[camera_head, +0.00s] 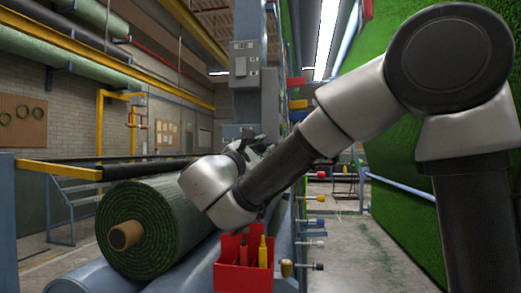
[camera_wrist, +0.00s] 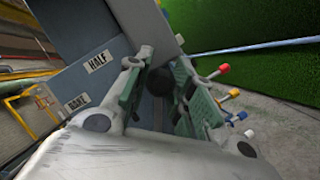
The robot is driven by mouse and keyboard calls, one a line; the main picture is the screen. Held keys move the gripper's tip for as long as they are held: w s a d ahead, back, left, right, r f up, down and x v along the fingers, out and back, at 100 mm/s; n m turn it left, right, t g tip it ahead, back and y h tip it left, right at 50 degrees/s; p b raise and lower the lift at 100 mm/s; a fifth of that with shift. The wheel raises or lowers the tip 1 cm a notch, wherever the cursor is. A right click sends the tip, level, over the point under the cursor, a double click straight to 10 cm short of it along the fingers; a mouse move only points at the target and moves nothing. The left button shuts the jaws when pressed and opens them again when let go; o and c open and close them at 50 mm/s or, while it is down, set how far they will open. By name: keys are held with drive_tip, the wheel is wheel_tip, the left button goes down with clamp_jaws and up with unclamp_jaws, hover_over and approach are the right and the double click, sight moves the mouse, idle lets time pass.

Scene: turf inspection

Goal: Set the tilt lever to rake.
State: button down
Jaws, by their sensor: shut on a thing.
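The tilt lever shows in the wrist view as a dark round knob (camera_wrist: 160,82) between my fingers. My gripper (camera_wrist: 163,85), with green pads, is shut on this knob. Its shaft is mostly hidden by the fingers. To its left, a blue-grey panel (camera_wrist: 110,48) bears a HALF label (camera_wrist: 98,62) and, lower down, a label that seems to read RAKE (camera_wrist: 77,103). I cannot tell which mark the lever lines up with. In the head view my gripper (camera_head: 250,142) is small and dark beside the blue-grey column (camera_head: 247,105), and the lever is not clearly visible.
A green turf roll (camera_head: 165,222) lies at lower left in the head view. A red bin (camera_head: 240,275) with tools stands below my forearm. Several coloured-knob levers (camera_head: 318,222) stick out to its right. Green turf (camera_head: 400,150) hangs at right. The floor aisle (camera_head: 360,255) looks open.

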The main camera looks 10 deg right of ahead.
drive_tip(key=w+a+n+t+y, duration=0.1)
drive_tip(key=a+n, duration=0.1)
drive_tip(key=n, duration=0.2)
drive_tip(key=w+a+n+t+y, duration=0.1)
drive_tip(key=a+n+y, duration=0.1)
drive_tip(key=n, duration=0.3)
drive_tip(key=w+a+n+t+y, duration=0.1)
drive_tip(key=a+n+t+y, duration=0.1)
drive_tip(key=a+n, duration=0.1)
drive_tip(key=shift+a+r+n, duration=0.4)
drive_tip(key=shift+n, duration=0.4)
drive_tip(key=shift+w+a+f+n+t+y, duration=0.25)
drive_tip(key=shift+a+n+y, duration=0.25)
drive_tip(key=shift+n, duration=0.45)
drive_tip(key=shift+w+a+f+n+t+y, duration=0.2)
drive_tip(key=shift+a+n+y, duration=0.25)
drive_tip(key=shift+n, duration=0.5)
drive_tip(key=shift+f, duration=0.1)
drive_tip(key=c, duration=1.2)
unclamp_jaws()
drive_tip(key=shift+a, duration=0.1)
